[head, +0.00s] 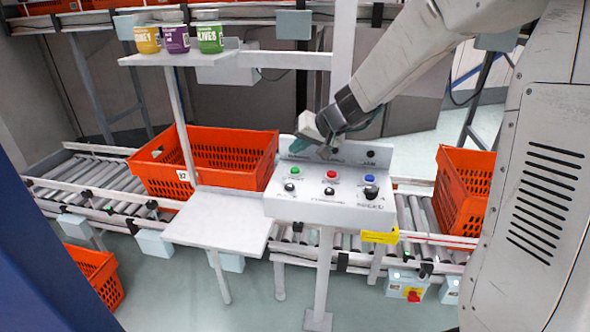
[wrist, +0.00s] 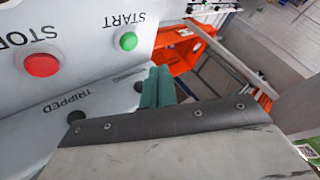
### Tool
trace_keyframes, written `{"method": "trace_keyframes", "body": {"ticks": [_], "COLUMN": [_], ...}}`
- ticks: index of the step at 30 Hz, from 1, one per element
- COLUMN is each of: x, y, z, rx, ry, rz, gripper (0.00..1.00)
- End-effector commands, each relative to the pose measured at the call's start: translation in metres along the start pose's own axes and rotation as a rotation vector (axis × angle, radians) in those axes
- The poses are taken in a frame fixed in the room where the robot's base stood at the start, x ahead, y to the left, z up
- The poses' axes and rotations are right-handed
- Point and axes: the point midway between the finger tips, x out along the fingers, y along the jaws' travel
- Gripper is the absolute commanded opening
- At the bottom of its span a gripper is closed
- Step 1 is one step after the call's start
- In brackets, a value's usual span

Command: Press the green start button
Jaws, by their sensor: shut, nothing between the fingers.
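The green start button (head: 295,170) is on the left of the white control panel (head: 330,212), in the row with a red button (head: 331,174) and a blue one. In the wrist view the green button (wrist: 128,41) has the word START beside it, and the red STOP button (wrist: 41,64) is to its left. My gripper (head: 299,145) is above the back part of the panel, behind the green button in the head view. Its teal fingers (wrist: 158,87) are together and empty. They look apart from the green button; the exact gap cannot be told.
An orange tote (head: 215,150) sits on the roller conveyor (head: 90,178) left of the panel, and another tote (head: 463,190) is to the right. A shelf with several jars (head: 176,38) is at upper left. A bare white shelf (head: 218,220) is left of the panel.

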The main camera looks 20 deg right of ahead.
Motion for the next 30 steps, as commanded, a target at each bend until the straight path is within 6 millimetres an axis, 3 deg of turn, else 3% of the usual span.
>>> {"method": "trace_keyframes", "body": {"ticks": [10, 30], "x": [0.021, 0.023], "y": [0.016, 0.017], "z": [0.016, 0.017], "rx": [0.001, 0.0], "ry": [-0.001, 0.0], "rz": [0.001, 0.0], "gripper": [0.0, 0.0]}}
